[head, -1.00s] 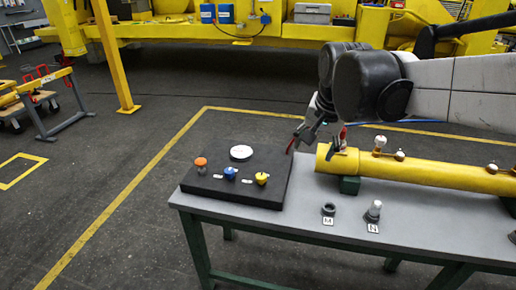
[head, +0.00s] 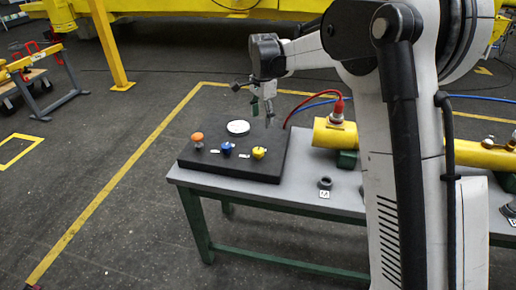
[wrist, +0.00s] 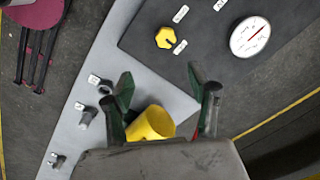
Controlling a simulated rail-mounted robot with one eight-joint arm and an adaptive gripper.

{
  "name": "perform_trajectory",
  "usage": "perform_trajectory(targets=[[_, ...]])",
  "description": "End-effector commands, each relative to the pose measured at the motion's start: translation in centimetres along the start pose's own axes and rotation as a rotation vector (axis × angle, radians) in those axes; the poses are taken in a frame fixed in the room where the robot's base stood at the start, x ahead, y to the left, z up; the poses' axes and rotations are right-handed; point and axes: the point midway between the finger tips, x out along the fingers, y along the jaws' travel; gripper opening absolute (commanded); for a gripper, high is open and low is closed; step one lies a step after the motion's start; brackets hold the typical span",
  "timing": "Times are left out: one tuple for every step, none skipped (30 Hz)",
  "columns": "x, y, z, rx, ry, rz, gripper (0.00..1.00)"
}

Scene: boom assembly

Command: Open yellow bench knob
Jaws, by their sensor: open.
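The yellow bench knob (head: 259,153) sits on the near right part of the black panel (head: 215,165), right of a blue knob (head: 227,148). It also shows in the wrist view (wrist: 166,38), top centre, beyond my fingertips. My gripper (head: 262,118) hangs above the panel's far right part, behind and above the yellow knob and apart from it. In the wrist view, my two green-and-dark fingers (wrist: 160,80) are spread wide with nothing between their tips. The knob's turned position is too small to tell.
A white round gauge (head: 238,127) and an orange knob (head: 197,139) stand on the panel. A yellow pipe (head: 335,138) with a red connector (head: 338,112) and hose lies right. A dark ring (head: 325,182) sits on the grey table (head: 290,190). My arm hides the table's right part.

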Motion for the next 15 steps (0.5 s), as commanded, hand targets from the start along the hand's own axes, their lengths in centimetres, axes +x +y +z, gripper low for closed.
perform_trajectory(targets=[[0.8,-0.7,0.1,0.015,-0.004,0.010,0.55],[1.2,-1.0,0.1,0.025,-0.006,0.015,0.55],[1.7,-1.3,0.1,0.035,-0.008,0.020,0.55],[1.9,-1.5,0.1,0.041,-0.009,0.024,0.55],[2.1,-1.6,0.2,0.047,-0.009,0.026,0.55],[2.4,-1.8,0.2,0.053,-0.010,0.029,0.55],[2.5,-1.8,0.2,0.055,-0.011,0.031,0.55],[2.7,-1.9,0.2,0.057,-0.011,0.032,0.55],[2.9,-1.9,0.2,0.058,-0.012,0.033,0.55],[3.1,-1.9,0.2,0.059,-0.012,0.033,0.55],[3.3,-1.9,0.2,0.059,-0.012,0.033,0.55],[3.7,-1.9,0.2,0.059,-0.012,0.033,0.55],[4.1,-1.9,0.2,0.058,-0.012,0.033,0.55],[4.5,-1.8,0.2,0.058,-0.012,0.033,0.55],[5.1,-1.8,0.2,0.058,-0.011,0.033,0.55]])
